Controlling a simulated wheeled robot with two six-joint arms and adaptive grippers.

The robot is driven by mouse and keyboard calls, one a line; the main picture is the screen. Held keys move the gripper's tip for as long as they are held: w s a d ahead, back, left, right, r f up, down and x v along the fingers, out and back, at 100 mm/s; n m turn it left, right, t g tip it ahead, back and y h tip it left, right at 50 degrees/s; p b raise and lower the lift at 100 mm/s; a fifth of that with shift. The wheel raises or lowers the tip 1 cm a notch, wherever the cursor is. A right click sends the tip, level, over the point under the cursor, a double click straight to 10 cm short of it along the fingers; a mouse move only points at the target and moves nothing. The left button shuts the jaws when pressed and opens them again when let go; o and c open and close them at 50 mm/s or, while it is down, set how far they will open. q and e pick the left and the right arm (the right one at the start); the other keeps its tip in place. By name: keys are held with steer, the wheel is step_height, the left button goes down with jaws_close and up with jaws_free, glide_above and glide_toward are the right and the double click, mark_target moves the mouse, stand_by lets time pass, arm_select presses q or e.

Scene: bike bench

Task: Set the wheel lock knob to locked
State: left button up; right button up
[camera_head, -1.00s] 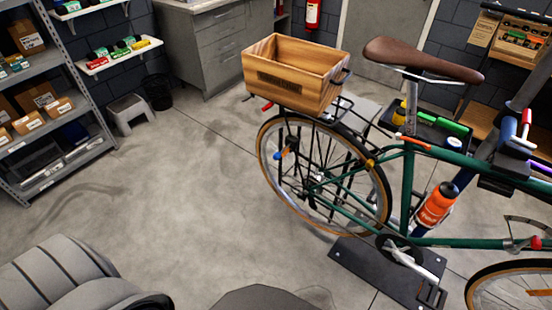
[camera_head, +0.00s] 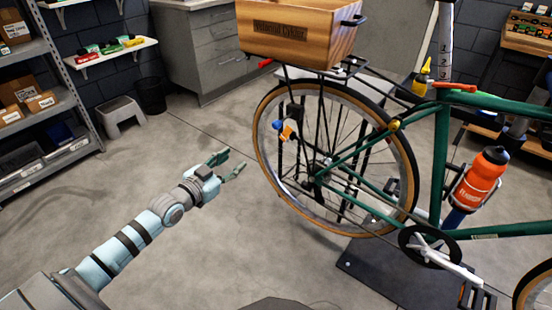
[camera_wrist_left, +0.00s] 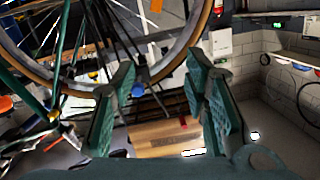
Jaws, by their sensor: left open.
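A small blue and orange fitting, which looks like the wheel lock knob (camera_head: 287,132), sits on the rear-wheel side of the green bike, below the wooden crate. Its blue part also shows in the left wrist view, where the blue knob (camera_wrist_left: 138,91) appears between my fingers but beyond them. I cannot read its setting. My left gripper (camera_head: 232,165) is open and empty, to the left of the rear wheel (camera_head: 262,155) and lower than the knob, with a gap between. In the left wrist view the left gripper (camera_wrist_left: 162,80) has its fingers spread. My right gripper is not in view.
The wooden crate (camera_head: 297,32) sits on the rear rack above the wheel. A dark stand plate (camera_head: 375,270) lies under the pedals. An orange bottle (camera_head: 482,180) is on the frame. Shelves and a grey stool (camera_head: 119,115) stand at left. The floor between is clear.

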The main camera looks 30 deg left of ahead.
arm_select(q)
steer(key=t+h, duration=0.1)
steer(key=h, duration=0.1)
glide_toward(274, 127)
steer(key=shift+m, duration=0.3)
steer(key=w+b, duration=0.2)
steer(key=w, duration=0.1)
steer(key=w+d+b, duration=0.1)
steer(key=shift+w+f+b, duration=0.25)
steer(key=shift+w+b, duration=0.1)
steer(key=w, duration=0.2)
steer(key=w+b, duration=0.1)
steer(key=w+d, duration=0.1)
steer(key=w, duration=0.1)
steer(key=shift+w+r+b, duration=0.2)
steer(key=shift+w+b, duration=0.15)
steer(key=shift+b, duration=0.05)
steer(key=shift+w, duration=0.2)
steer(key=shift+c, duration=0.5)
steer(key=c, duration=0.7)
jaws_close()
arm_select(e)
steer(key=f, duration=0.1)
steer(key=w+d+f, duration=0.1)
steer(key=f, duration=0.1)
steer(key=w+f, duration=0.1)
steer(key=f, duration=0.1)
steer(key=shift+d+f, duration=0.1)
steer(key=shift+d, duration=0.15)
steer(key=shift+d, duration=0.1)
